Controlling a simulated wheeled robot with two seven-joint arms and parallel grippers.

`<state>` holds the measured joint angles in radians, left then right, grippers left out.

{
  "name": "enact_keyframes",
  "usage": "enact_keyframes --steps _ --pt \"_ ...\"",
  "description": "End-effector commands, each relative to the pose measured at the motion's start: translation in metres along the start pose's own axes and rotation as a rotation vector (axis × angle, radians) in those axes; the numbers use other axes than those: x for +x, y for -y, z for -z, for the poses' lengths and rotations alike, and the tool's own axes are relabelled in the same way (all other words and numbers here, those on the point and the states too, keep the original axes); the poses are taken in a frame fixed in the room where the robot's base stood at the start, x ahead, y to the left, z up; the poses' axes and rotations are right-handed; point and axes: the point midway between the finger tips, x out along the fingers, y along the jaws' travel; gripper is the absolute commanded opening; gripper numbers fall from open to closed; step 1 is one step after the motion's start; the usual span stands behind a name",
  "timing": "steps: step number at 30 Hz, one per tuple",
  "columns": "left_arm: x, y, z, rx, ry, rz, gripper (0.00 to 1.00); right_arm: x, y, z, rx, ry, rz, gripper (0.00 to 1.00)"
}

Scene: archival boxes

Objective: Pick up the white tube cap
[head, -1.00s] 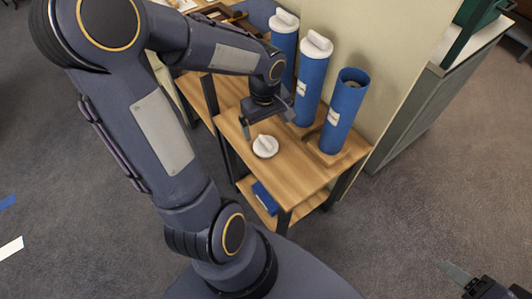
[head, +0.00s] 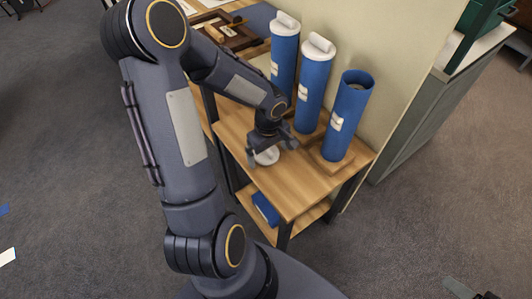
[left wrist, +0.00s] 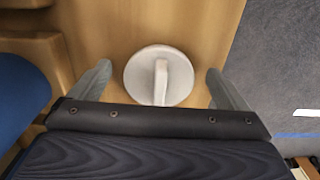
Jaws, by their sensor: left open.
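The white tube cap (head: 266,156) lies on the wooden table top (head: 293,189), round with a raised bar handle. In the head view my left gripper (head: 268,150) is just above it and partly hides it. In the left wrist view the cap (left wrist: 158,75) lies between the two spread fingers of my left gripper (left wrist: 158,88), with its handle upright in the picture. The fingers are open, with a gap on each side of the cap. My right gripper (head: 470,290) shows only in part at the bottom right corner.
An uncapped blue tube (head: 347,118) stands at the table's right, beside two blue tubes with white caps (head: 313,85) (head: 284,55). A beige partition (head: 400,70) rises behind them. A blue box (head: 266,208) sits on the lower shelf. The table's front is clear.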

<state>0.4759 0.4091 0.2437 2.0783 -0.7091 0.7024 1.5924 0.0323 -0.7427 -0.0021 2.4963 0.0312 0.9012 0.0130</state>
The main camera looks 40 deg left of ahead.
Motion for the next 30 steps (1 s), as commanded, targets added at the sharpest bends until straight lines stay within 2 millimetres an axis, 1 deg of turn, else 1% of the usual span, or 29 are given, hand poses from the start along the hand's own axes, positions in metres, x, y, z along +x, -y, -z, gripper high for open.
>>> enact_keyframes --steps 3,12,14,24,26,30 --pt "-0.001 0.000 0.000 0.000 0.000 0.000 0.95 0.000 0.000 0.000 0.000 0.000 0.000 0.65" --pt "-0.001 0.000 0.000 0.000 0.000 0.000 0.56 0.000 0.000 0.000 0.000 0.000 0.000 0.65" --pt "-0.001 0.000 0.000 0.000 0.000 0.000 0.49 0.000 0.000 0.000 0.000 0.000 0.000 0.65" --pt "-0.003 0.000 0.000 0.000 -0.001 -0.001 0.49 -0.001 0.000 0.000 0.000 0.000 0.000 0.65" --pt "-0.006 0.000 0.000 -0.001 -0.002 -0.001 0.49 -0.002 0.001 0.001 0.000 0.000 0.000 0.65" --pt "-0.019 -0.001 0.001 0.000 -0.003 -0.003 0.49 -0.005 0.002 0.003 0.000 0.000 0.000 0.65"
